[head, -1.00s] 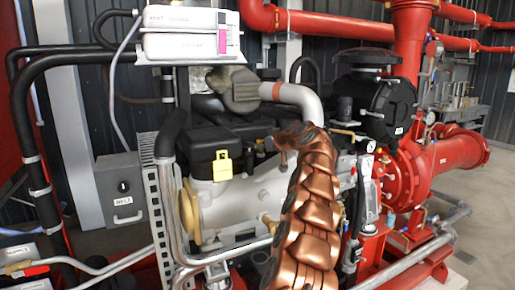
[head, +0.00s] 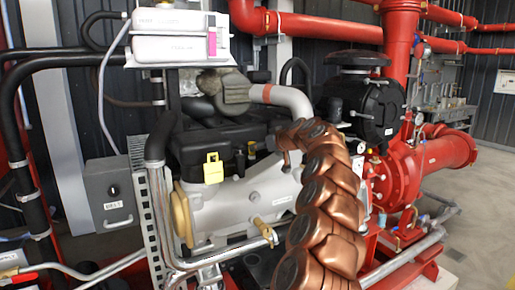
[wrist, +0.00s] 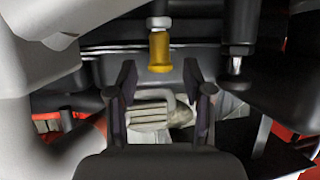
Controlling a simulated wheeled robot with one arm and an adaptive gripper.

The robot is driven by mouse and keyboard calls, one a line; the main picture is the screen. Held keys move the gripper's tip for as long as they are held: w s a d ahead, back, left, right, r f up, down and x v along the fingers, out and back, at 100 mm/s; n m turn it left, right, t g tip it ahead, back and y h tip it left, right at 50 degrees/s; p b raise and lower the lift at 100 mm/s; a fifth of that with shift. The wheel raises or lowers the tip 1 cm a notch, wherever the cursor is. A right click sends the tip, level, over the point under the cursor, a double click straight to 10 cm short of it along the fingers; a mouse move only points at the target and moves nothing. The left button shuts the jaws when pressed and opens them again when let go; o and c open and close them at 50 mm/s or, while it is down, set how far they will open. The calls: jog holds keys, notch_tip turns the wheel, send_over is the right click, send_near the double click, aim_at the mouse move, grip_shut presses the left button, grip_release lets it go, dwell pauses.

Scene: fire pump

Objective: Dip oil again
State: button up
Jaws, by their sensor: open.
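My gripper (wrist: 160,82) is open, with its two dark fingers apart and nothing between them in the wrist view. A yellow cylindrical piece with a pale collar (wrist: 159,50) shows just beyond the fingertips, near the middle; I cannot tell whether it is the dipstick. In the head view my copper arm reaches up to the engine (head: 225,205), and its end hides part of it. A yellow tag-like cap (head: 213,168) sits on the black engine cover. A brass-coloured fitting (head: 258,224) sticks out lower on the engine. No dipstick is clearly visible.
A grey control box (head: 112,193) and black hoses stand left of the engine. A white box (head: 178,38) is above it. A black round housing (head: 362,100) and red pipes (head: 405,170) are to the right. Open floor (head: 478,225) lies at far right.

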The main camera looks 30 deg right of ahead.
jog(key=shift+v, duration=2.95)
